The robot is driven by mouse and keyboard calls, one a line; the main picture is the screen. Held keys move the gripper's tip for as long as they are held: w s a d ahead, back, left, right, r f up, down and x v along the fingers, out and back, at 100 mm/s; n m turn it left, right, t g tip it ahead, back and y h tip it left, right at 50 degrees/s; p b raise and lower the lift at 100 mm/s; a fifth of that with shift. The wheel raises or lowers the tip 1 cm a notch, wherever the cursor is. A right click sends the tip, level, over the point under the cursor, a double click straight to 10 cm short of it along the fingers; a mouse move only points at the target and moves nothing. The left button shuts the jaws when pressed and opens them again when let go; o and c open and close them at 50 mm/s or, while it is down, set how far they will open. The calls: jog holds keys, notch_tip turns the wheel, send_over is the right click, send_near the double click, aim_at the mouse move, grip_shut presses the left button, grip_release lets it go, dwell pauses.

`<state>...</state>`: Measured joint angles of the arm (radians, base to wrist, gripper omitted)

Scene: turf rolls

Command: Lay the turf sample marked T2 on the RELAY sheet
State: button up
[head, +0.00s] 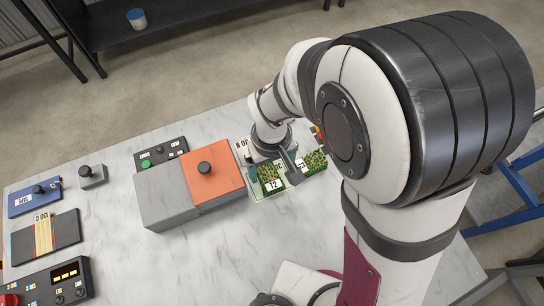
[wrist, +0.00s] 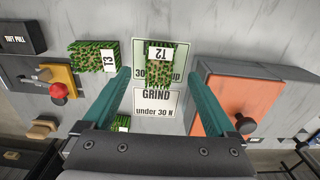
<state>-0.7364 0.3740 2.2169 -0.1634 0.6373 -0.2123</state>
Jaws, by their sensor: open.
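The turf sample T2 (head: 269,180) is a green block with a white label. In the wrist view, T2 (wrist: 167,62) lies over a pale green sheet (wrist: 141,54) reading "30" and "up"; T2 covers most of its heading, so I cannot read RELAY. The sample's lower end reaches the white GRIND sheet's (wrist: 156,104) top edge. My gripper (wrist: 159,72) is open, its teal fingers either side of T2 in the picture. My gripper (head: 271,167) also shows in the head view, low over the sheets. I see no contact with T2.
Turf T3 (wrist: 96,56) lies left of T2. Another turf piece (wrist: 122,123) is partly hidden by my gripper. A grey box with an orange lid (wrist: 232,106) and dark knob stands close at right. A yellow device (wrist: 63,77) with a red knob stands at left.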

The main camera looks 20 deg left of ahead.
aim_at(272, 180)
jog(key=s+d+r+m, duration=0.1)
jog(key=d+r+m, duration=0.5)
jog(key=d+r, duration=0.35)
jog(key=s+d+r+m+y, duration=0.1)
jog(key=s+d+r+m, duration=0.3)
jog(key=s+d+m, duration=0.4)
jog(key=shift+s+r+m+y, duration=0.15)
jog(key=shift+s+m+y, duration=0.2)
jog(key=shift+s, duration=0.25)
